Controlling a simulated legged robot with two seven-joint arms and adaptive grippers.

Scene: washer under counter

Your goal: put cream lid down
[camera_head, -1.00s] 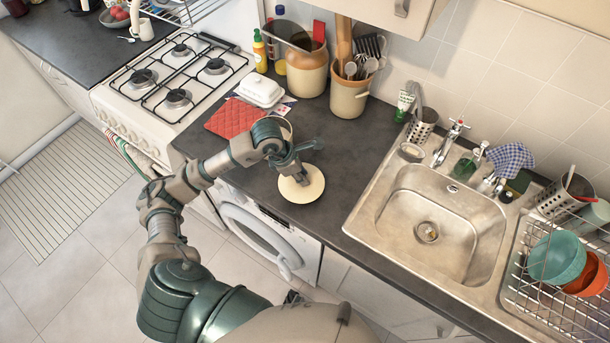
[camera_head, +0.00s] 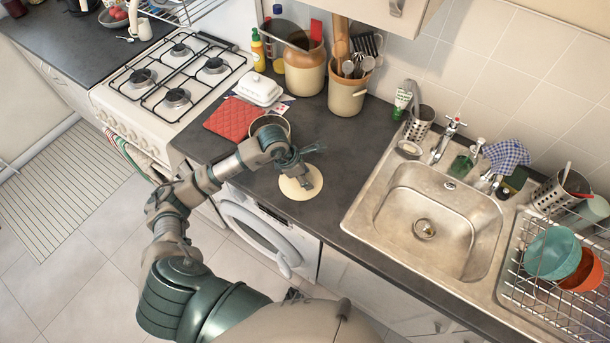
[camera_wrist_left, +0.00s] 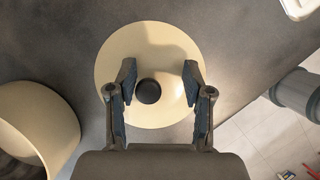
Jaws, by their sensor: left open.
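The cream lid (camera_head: 313,190) is a round disc lying on the dark countertop above the washing machine. In the left wrist view the lid (camera_wrist_left: 120,48) shows whole in outline, with a dark round knob (camera_wrist_left: 148,91) at its middle. My left gripper (camera_head: 305,185) is over the lid. In the left wrist view the left gripper (camera_wrist_left: 158,75) is open, with one finger on each side of the knob and a gap to it. Whether the fingers touch the lid cannot be told. My right gripper is not in view.
A cream pot (camera_head: 271,121) stands behind my forearm, and its rim (camera_wrist_left: 62,98) shows in the left wrist view. A red mat (camera_head: 232,118) and white butter dish (camera_head: 260,90) lie behind. The sink (camera_head: 430,220) is to the right. Counter between lid and sink is clear.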

